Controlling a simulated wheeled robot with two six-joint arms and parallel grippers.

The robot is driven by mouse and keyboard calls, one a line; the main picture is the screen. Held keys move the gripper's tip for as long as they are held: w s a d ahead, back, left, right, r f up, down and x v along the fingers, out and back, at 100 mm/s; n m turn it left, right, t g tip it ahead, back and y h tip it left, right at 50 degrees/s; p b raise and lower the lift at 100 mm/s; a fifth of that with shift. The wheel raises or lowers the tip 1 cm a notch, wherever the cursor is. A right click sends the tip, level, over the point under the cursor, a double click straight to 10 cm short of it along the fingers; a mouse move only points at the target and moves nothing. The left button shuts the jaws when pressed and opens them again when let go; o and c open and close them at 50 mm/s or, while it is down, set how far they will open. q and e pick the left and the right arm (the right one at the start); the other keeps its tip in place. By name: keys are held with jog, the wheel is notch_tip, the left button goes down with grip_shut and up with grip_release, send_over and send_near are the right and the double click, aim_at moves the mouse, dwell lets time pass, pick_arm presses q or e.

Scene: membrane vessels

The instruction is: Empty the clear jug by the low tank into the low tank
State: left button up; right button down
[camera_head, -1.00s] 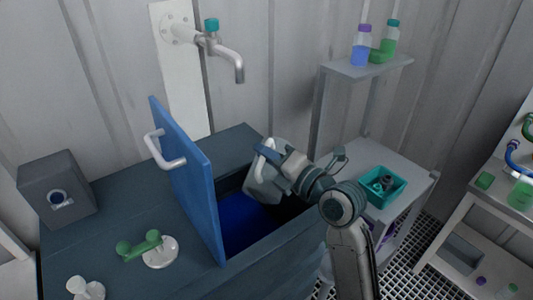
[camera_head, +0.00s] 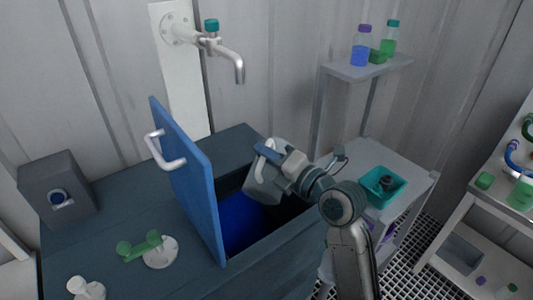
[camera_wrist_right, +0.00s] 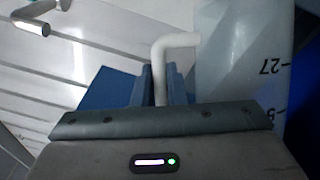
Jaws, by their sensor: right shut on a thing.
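The low tank (camera_head: 110,208) is a dark grey-blue box with its blue lid (camera_head: 188,180) standing open and blue liquid (camera_head: 240,222) inside. My right gripper (camera_head: 270,156) is shut on the handle of the clear jug (camera_head: 262,186) and holds it tilted over the tank's opening. In the right wrist view the pale handle (camera_wrist_right: 160,68) lies between the blue fingers, and the jug's wall (camera_wrist_right: 245,60) with scale marks fills the right side. Whether liquid is left in the jug I cannot tell. My left gripper is not in view.
The open lid stands just left of the jug. A tap (camera_head: 232,60) juts from the wall above the tank. A green valve handle (camera_head: 140,244) and a grey box (camera_head: 58,186) sit on the tank top. A teal bin (camera_head: 382,190) and a bottle shelf (camera_head: 365,68) are at right.

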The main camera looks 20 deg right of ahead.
aim_at(276, 145)
jog(key=w+d+m+p, duration=0.1)
jog(key=p, duration=0.1)
jog(key=w+d+m+g+p, duration=0.1)
jog(key=w+p, duration=0.1)
jog(key=w+d+r+m+g+p, duration=0.1)
jog(key=d+m+p, duration=0.1)
jog(key=shift+w+h+p, duration=0.4)
jog(key=w+d+f+m+g+y+p, duration=0.4)
jog(key=w+f+m+g+p, duration=0.1)
jog(key=m, duration=0.7)
jog(key=w+g+p, duration=0.1)
jog(key=g, duration=0.1)
jog(key=shift+w+d+f+m+g, duration=0.2)
jog(key=shift+w+d+m+g, duration=0.1)
jog(key=shift+d, duration=0.05)
jog(key=shift+s+r, duration=0.1)
